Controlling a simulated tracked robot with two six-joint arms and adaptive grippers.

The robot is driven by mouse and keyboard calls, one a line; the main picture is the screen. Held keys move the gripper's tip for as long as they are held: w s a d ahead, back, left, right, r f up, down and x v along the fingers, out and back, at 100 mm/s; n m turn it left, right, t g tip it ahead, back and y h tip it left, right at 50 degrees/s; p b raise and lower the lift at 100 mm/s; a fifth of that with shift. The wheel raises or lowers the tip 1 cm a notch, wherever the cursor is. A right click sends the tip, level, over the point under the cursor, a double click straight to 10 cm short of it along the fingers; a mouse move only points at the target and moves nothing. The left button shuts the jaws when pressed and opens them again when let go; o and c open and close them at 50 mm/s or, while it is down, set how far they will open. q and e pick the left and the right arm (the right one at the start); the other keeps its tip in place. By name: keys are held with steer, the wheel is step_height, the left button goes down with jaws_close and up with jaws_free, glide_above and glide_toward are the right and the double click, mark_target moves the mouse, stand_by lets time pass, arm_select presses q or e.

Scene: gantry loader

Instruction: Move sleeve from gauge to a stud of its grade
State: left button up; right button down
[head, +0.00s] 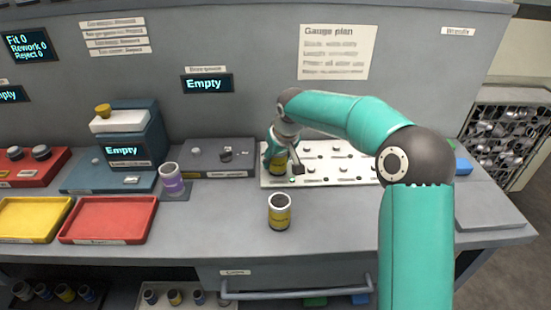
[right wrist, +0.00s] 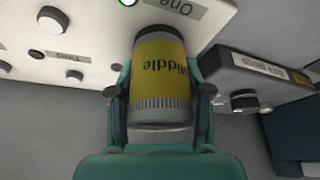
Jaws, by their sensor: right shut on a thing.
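My right gripper (head: 279,158) is shut on a sleeve with a yellow band; in the right wrist view this sleeve (right wrist: 162,75) reads "Middle" and has a ribbed metal rim. It is at the left end of the white stud board (head: 318,182), by the label "One". The board also shows in the right wrist view (right wrist: 100,25). Whether the sleeve is around a stud is hidden. The dark grey gauge block (head: 202,160) stands just left of the board, with no sleeve visible on it. My left gripper is not in view.
Another yellow-banded sleeve (head: 279,211) stands upright on the bench in front of the board. A purple-banded sleeve (head: 172,179) stands left of it. Red (head: 108,238) and yellow (head: 14,238) trays lie at left. The upper display (head: 205,84) reads "Empty".

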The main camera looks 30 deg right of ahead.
stand_by(0.3)
steer(key=shift+c, duration=2.1)
jaws_free()
steer(key=v, duration=1.1)
steer(key=shift+r, duration=0.4)
steer(key=shift+s, duration=0.15)
